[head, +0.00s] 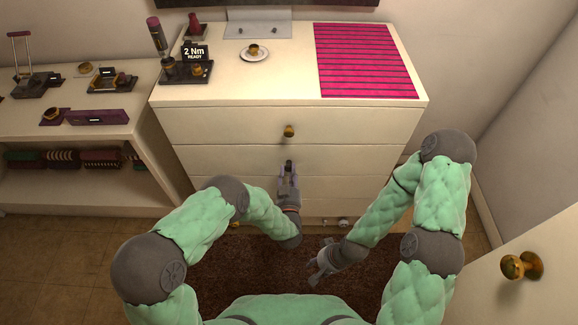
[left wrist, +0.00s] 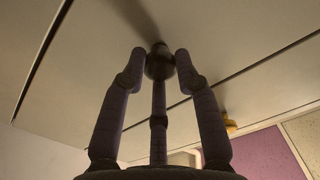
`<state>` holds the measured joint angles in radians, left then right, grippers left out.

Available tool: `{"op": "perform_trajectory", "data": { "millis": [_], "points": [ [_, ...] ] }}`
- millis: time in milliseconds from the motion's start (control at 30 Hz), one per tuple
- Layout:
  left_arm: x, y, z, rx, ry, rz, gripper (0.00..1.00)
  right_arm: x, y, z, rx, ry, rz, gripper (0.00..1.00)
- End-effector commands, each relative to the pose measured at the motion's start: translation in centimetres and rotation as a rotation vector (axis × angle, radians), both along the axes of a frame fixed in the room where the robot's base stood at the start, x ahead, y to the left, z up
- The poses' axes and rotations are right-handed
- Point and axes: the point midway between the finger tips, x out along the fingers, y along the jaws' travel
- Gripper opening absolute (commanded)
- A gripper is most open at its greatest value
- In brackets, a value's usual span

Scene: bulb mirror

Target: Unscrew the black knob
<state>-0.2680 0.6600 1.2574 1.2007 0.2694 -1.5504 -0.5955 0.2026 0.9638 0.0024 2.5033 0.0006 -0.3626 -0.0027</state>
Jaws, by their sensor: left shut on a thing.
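The black knob (head: 289,163) sits on the front of the second drawer of the white dresser (head: 190,125). My left gripper (head: 288,178) is at the knob from the front. In the left wrist view the dark round knob (left wrist: 160,63) lies between the fingertips of this gripper (left wrist: 160,70), which is shut on it. The knob still meets the drawer front there. My right gripper (head: 318,268) hangs low over the dark rug, away from the dresser, with its fingers apart and nothing seen between them.
A brass knob (head: 289,131) is on the drawer above; it also shows in the left wrist view (left wrist: 229,126). On the dresser top are a saucer (head: 255,57), a pink striped mat (head: 365,62) and a "2 Nm READY" sign (head: 194,52). A door with a brass knob (head: 520,266) stands at right.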

Motion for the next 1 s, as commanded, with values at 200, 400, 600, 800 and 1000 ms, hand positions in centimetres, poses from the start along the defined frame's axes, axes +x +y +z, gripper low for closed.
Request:
{"op": "perform_trajectory", "data": {
  "millis": [200,400,600,800,1000],
  "points": [
    [-0.15,-0.19,-0.20,-0.082,0.006,-0.007,0.00,0.00,0.00,-0.01,0.000,0.000,0.000,0.40],
    [-0.18,-0.22,-0.23,-0.081,0.006,-0.008,0.00,0.00,-0.01,-0.01,0.000,0.000,0.000,0.40],
    [-0.20,-0.24,-0.23,-0.204,0.007,-0.008,0.00,0.00,-0.01,-0.01,0.000,0.000,0.000,0.40],
    [-0.23,-0.26,-0.25,-0.426,0.007,-0.008,0.00,0.00,0.00,-0.02,0.000,0.000,0.000,0.40],
    [-0.26,-0.28,-0.28,-0.520,0.009,-0.009,0.00,0.00,0.00,-0.02,0.000,0.000,0.000,0.40]
  ]
}}
